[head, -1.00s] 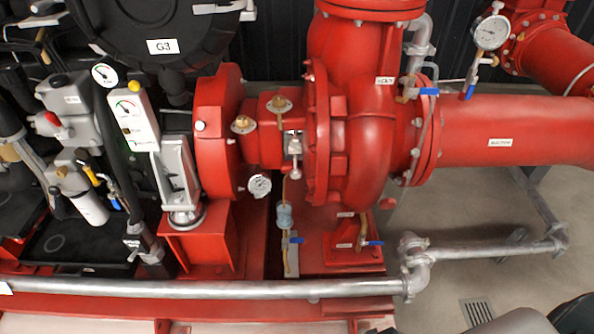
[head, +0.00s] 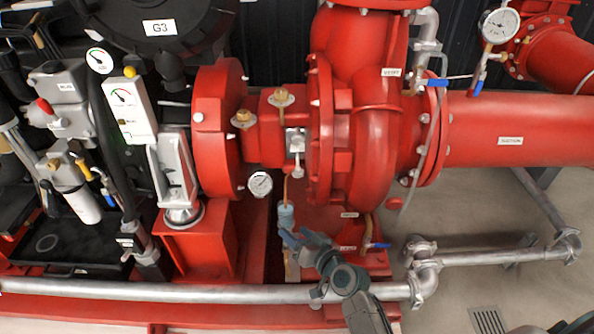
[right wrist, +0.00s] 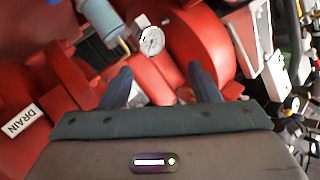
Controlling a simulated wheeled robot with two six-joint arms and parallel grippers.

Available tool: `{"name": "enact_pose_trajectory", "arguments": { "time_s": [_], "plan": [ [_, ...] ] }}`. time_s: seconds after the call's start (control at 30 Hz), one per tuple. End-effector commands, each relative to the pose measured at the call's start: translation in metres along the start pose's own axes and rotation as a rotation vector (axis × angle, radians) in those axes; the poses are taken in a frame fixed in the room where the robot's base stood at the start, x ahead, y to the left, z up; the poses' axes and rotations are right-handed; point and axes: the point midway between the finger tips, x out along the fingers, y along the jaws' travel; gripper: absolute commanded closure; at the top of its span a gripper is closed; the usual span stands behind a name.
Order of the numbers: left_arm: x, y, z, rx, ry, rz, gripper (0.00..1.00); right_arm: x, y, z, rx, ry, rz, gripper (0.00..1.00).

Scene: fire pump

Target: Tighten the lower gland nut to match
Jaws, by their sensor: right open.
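The silver gland (head: 295,140) sits on the pump shaft between the red coupling housing and the pump casing. A silver nut or bolt end, apparently the lower gland nut (head: 297,172), sticks out below it. My right gripper (head: 303,236) is open and empty, below the gland and apart from it, close to the light-blue cup (head: 285,217) on the copper drain line. In the right wrist view the two fingers (right wrist: 160,74) are spread with nothing between them; I cannot make out the lower nut there. My left gripper is out of view.
A small round gauge (head: 260,184) hangs left of the gland; it also shows in the right wrist view (right wrist: 152,41). The silver pipe (head: 220,293) crosses in front, under my right arm. A blue-handled valve (head: 378,245) is at right. A DRAIN label (right wrist: 22,120) shows at wrist-view left.

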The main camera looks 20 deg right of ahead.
Motion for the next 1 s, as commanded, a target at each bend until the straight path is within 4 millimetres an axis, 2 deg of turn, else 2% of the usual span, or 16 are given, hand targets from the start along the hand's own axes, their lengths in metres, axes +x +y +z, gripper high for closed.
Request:
{"name": "enact_pose_trajectory", "arguments": {
  "time_s": [0.03, 0.1, 0.2, 0.3, 0.43, 0.67, 1.0],
  "plan": [
    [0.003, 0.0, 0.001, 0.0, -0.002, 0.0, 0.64, 0.022, 0.001, -0.016, 0.062, 0.097, -0.001, 0.44],
    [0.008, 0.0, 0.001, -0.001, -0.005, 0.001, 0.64, 0.046, 0.007, -0.037, 0.153, 0.229, 0.02, 0.44],
    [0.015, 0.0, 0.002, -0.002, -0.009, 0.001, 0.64, 0.074, 0.021, -0.058, 0.282, 0.386, 0.086, 0.44],
    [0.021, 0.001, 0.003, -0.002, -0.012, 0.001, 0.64, 0.093, 0.038, -0.068, 0.392, 0.495, 0.171, 0.44],
    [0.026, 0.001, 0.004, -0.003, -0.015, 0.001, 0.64, 0.107, 0.053, -0.07, 0.488, 0.57, 0.267, 0.44],
    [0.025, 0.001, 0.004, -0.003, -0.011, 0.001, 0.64, 0.118, 0.065, -0.072, 0.533, 0.601, 0.32, 0.44],
    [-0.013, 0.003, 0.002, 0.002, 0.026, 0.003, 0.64, 0.164, 0.091, -0.096, 0.53, 0.601, 0.318, 0.44]
  ]
}}
